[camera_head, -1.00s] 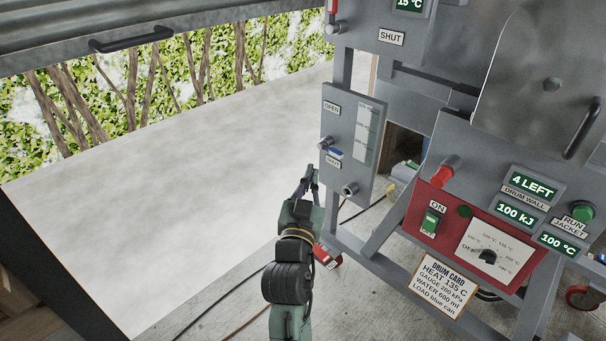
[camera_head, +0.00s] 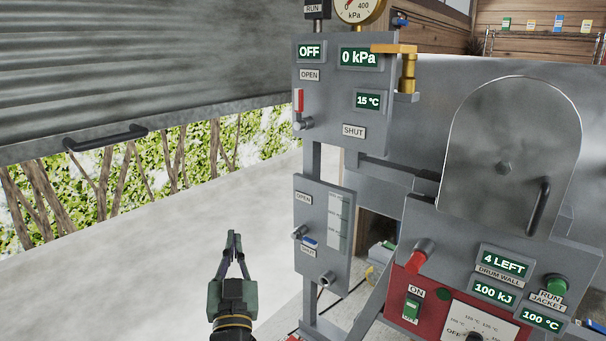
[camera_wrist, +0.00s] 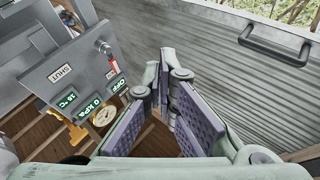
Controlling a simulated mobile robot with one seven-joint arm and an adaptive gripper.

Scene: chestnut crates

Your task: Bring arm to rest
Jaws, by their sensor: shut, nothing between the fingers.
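My gripper (camera_head: 233,243) is low and left of centre in the head view, pointing up and away, its fingertips together with nothing between them. It is left of the lower valve panel (camera_head: 322,225) and apart from it. In the wrist view my gripper (camera_wrist: 165,88) shows its two purple-padded fingers, with nothing held. Beyond the fingers, the wrist view shows the grey shutter and the upper gauge panel.
The upper panel (camera_head: 342,100) reads OFF, 0 kPa and 15 °C. The drum (camera_head: 505,150) and its red control box (camera_head: 415,295) stand at right. A partly raised shutter (camera_head: 150,75) with a black handle (camera_head: 105,137) is at left. The pale floor at left is clear.

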